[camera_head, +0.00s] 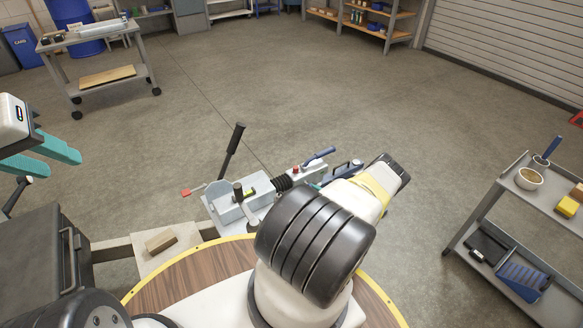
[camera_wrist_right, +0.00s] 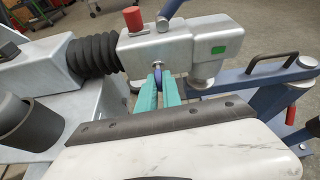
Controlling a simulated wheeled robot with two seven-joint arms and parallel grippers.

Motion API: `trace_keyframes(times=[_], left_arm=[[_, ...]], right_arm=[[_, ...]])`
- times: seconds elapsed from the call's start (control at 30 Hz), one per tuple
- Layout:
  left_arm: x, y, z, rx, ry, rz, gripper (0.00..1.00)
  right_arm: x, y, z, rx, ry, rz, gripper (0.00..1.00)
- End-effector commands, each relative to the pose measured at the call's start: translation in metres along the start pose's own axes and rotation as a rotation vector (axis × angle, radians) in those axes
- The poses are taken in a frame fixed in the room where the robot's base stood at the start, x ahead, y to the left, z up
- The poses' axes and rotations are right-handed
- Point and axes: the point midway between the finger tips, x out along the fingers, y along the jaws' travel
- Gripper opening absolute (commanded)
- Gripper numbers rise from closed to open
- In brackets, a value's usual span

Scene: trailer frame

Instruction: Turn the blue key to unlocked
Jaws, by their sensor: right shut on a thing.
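The blue key (camera_wrist_right: 157,74) sits in a round lock on the front of a grey metal coupling housing (camera_wrist_right: 190,45) in the right wrist view. The teal fingers of my right gripper (camera_wrist_right: 163,84) are shut on it, covering most of it, so I cannot tell its exact angle. A green patch (camera_wrist_right: 218,50) shows on the housing to the right of the lock. In the head view the coupling (camera_head: 300,172) is partly behind my right arm, and the key is hidden. My left gripper (camera_head: 62,164) is at the left edge, empty, its teal fingers apart.
A red knob (camera_wrist_right: 132,19) stands on the housing, beside a black bellows (camera_wrist_right: 92,55). A black lever (camera_head: 231,150) rises from the trailer frame. A grey cart (camera_head: 510,200) stands at right and another cart (camera_head: 95,75) at back left. The middle floor is clear.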

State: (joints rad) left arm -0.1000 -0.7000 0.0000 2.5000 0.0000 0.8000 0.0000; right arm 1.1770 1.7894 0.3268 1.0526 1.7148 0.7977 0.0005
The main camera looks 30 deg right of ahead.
Motion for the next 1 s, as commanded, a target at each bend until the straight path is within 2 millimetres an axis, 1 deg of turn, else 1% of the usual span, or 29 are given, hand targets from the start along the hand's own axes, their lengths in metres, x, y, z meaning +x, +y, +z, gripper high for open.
trace_keyframes(times=[0.3,0.7,0.73,0.83,1.0], left_arm=[[0.0000,0.0000,0.0000,0.000,0.000,0.000,0.36],[0.0000,0.0000,0.0000,0.000,0.000,0.000,0.36],[0.0000,0.0000,0.0000,0.000,0.000,0.000,0.36],[0.0000,0.0000,0.0000,0.000,0.000,0.000,0.36],[0.0000,0.0000,0.0000,0.000,0.000,0.000,0.36]], right_arm=[[-0.0003,0.0000,-0.0010,0.069,0.001,0.028,0.00],[-0.0003,-0.0001,-0.0009,0.075,0.001,0.030,0.00],[-0.0003,-0.0001,-0.0009,0.075,0.001,0.030,0.11],[-0.0002,-0.0002,-0.0008,0.075,0.000,0.030,0.31],[-0.0001,-0.0004,-0.0004,0.074,0.000,0.030,0.31]])
